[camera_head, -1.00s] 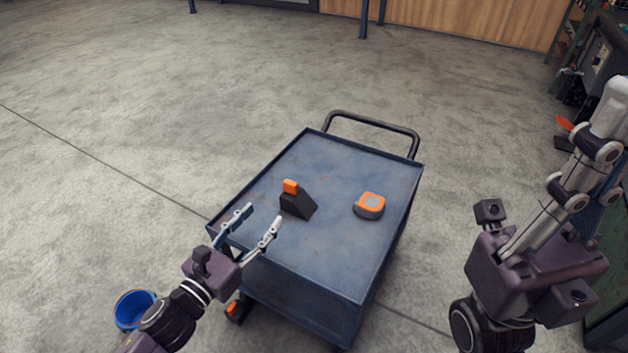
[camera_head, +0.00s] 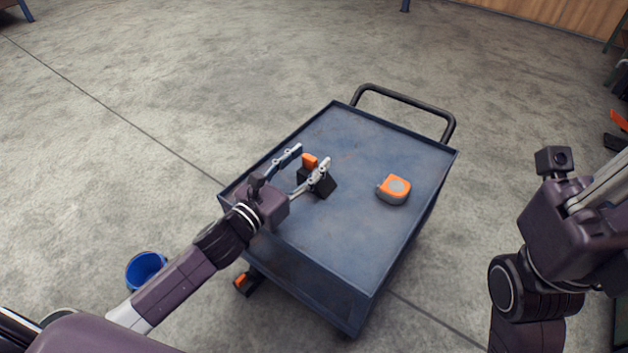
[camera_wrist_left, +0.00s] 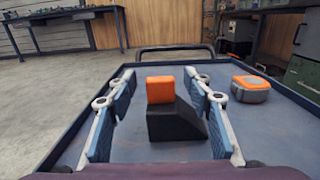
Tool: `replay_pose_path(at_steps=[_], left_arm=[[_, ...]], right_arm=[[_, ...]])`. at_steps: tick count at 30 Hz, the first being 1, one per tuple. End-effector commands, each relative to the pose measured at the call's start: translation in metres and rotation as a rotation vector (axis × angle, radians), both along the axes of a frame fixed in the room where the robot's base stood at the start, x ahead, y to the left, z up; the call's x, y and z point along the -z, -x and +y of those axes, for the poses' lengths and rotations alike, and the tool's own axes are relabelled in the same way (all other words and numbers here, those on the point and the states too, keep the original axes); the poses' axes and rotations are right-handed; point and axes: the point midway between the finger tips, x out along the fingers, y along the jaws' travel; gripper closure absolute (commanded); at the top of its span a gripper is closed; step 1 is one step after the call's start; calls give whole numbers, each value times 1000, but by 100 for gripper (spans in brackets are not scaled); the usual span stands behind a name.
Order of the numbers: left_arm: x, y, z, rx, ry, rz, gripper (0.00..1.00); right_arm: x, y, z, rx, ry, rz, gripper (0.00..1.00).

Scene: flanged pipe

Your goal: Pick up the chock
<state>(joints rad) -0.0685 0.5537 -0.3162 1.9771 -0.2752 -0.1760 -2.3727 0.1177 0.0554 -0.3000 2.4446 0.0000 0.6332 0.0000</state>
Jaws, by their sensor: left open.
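The chock is a black wedge with an orange block at its top end (camera_head: 310,161), and it stands on the blue cart top (camera_head: 349,137). My left gripper (camera_head: 307,162) is open, with one finger on either side of the chock. In the left wrist view the chock (camera_wrist_left: 176,123) stands between the two spread fingers (camera_wrist_left: 165,110), with gaps to the fingers at its orange end. The near finger hides part of the chock in the head view.
An orange and grey tape measure (camera_head: 393,189) lies on the cart to the right of the chock. The cart has a raised rim and a black handle (camera_head: 408,101) at its far end. A blue bucket (camera_head: 146,270) and another black and orange piece (camera_head: 246,283) are on the floor.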

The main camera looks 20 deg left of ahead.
Motion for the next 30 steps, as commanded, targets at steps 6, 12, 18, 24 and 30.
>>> replay_pose_path(at_steps=[6, 12, 18, 24, 30], left_arm=[[0, -9, -4, 1, -1, 1, 54], [0, -9, -4, 1, 0, 1, 56], [0, -9, -4, 1, 0, 1, 78], [0, -9, -4, 1, 0, 1, 100], [-1, -9, -4, 1, 0, -1, 100]], right_arm=[[-2, 2, 0, 1, 1, -13, 100], [-3, 2, 0, 1, 1, -13, 100], [-3, 2, 1, 0, 1, -13, 100], [-2, 2, 1, 0, 1, -13, 100], [-2, 2, 1, 0, 1, -13, 100]])
